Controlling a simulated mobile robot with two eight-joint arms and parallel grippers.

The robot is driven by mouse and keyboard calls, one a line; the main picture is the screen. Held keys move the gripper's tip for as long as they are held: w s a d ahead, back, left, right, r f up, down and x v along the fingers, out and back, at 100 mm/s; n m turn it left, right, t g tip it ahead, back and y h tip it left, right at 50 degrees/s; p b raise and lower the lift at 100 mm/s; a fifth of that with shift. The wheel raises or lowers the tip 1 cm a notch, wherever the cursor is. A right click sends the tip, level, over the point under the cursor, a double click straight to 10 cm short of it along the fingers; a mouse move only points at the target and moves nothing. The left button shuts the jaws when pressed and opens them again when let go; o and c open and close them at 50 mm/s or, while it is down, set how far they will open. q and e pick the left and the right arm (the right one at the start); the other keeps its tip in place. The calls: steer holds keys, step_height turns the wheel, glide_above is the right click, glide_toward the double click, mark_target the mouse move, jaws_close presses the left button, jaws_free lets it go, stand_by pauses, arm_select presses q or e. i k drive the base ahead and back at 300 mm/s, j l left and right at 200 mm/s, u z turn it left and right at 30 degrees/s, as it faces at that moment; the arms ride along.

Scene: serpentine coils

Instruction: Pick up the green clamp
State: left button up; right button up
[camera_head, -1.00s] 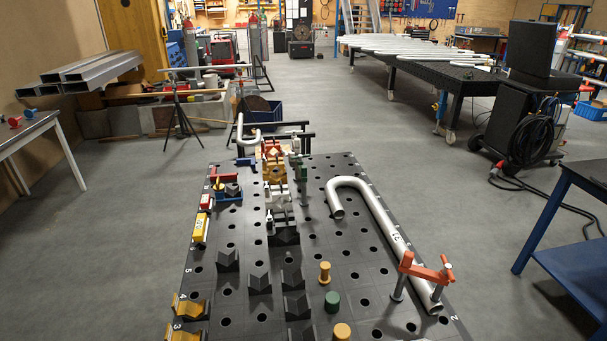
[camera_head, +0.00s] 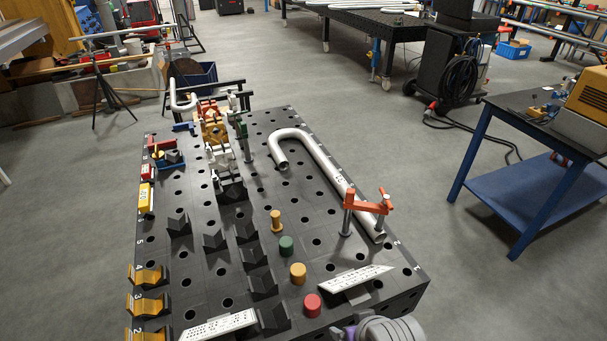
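The green clamp (camera_head: 243,137) stands upright on the black perforated table (camera_head: 196,263), just right of the red, orange and white fixtures at its far end. It is small in view and partly crowded by those fixtures. A bent silver pipe lies to its right, apart from it. Neither of my grippers can be made out. A grey rounded part with purple on it shows at the bottom edge, and I cannot tell what it belongs to.
The silver hooked pipe (camera_head: 318,158) lies along the table's right side under an orange clamp (camera_head: 366,206). Black V-blocks (camera_head: 215,240), a green cylinder (camera_head: 286,246) and pale perforated bars (camera_head: 356,284) stand nearer. A blue-framed bench (camera_head: 540,190) is at right; floor lies between.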

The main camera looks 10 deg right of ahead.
mark_target(242, 126)
steer(key=k, duration=0.5)
steer(key=k+j, duration=0.1)
steer(key=j, duration=0.2)
steer(key=k+j, duration=0.1)
steer(key=j, duration=0.2)
steer(key=k+j, duration=0.1)
steer(key=j, duration=0.7)
steer(key=k+j+z, duration=0.15)
steer(key=j, duration=0.4)
steer(key=i+j, duration=0.1)
steer(key=j, duration=0.25)
steer(key=i+j+z, duration=0.1)
steer(key=j, duration=0.6)
steer(key=i+j+z, duration=0.1)
steer(key=i+j, duration=0.3)
steer(key=j, duration=0.25)
steer(key=i+j+z, duration=0.15)
steer(key=j, duration=0.2)
steer(key=i+j+z, duration=0.2)
steer(key=i+j, duration=0.75)
steer(key=i+j+z, duration=0.1)
steer(key=i, duration=0.35)
steer(key=i+j, duration=0.2)
steer(key=i, duration=0.2)
steer(key=i+j+z, duration=0.15)
steer(key=i, duration=0.3)
